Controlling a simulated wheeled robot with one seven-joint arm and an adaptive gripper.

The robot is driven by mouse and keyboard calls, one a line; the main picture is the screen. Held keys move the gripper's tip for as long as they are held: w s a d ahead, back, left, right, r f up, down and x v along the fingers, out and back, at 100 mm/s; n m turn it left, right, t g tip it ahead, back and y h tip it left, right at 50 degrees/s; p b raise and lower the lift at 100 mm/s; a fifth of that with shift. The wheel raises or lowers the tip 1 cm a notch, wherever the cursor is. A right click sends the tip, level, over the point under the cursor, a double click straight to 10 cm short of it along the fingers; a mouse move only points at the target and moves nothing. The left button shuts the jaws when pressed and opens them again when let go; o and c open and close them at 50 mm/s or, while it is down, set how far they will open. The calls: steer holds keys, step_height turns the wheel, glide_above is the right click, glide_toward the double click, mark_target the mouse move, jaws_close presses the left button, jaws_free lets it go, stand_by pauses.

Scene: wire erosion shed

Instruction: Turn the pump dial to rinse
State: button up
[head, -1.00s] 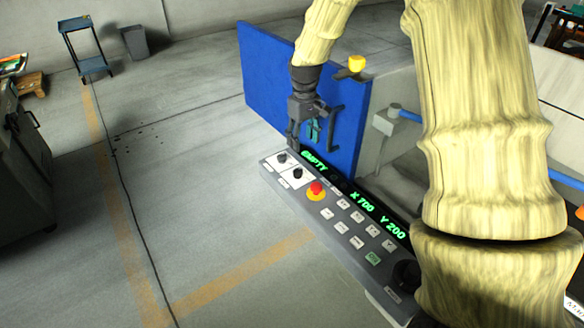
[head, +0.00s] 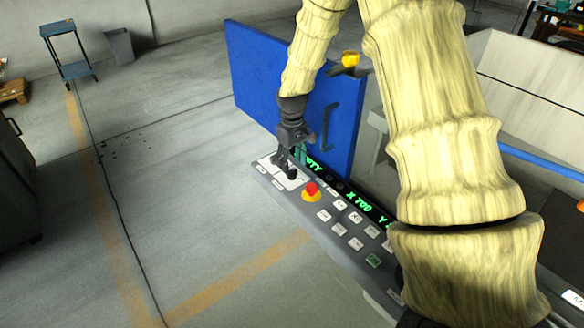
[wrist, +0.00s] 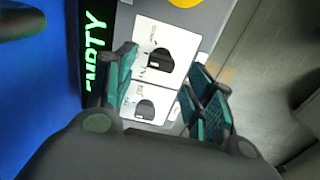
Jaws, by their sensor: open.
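The control panel (head: 338,236) carries two black dials on white plates at its far left end. In the wrist view one dial (wrist: 157,60) is in the upper plate and the other dial (wrist: 145,108) in the lower plate. Their lettering is too small to read, so I cannot tell which is the pump dial. My gripper (head: 284,161) is low over the dial plates and hides part of them in the head view. In the wrist view my gripper (wrist: 164,82) is open and empty, its fingers on either side of the plates. I cannot tell if they touch a dial.
A red emergency button (head: 312,189) on a yellow base sits beside the dial plates, with several white keys beyond. A green-lit display (head: 356,197) runs along the panel's back edge. A blue door (head: 255,75) stands close behind my gripper. The floor at left is open.

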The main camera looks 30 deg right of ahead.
mark_target(292, 171)
steer(key=shift+f, duration=1.9)
steer(key=shift+c, duration=0.2)
steer(key=c, duration=1)
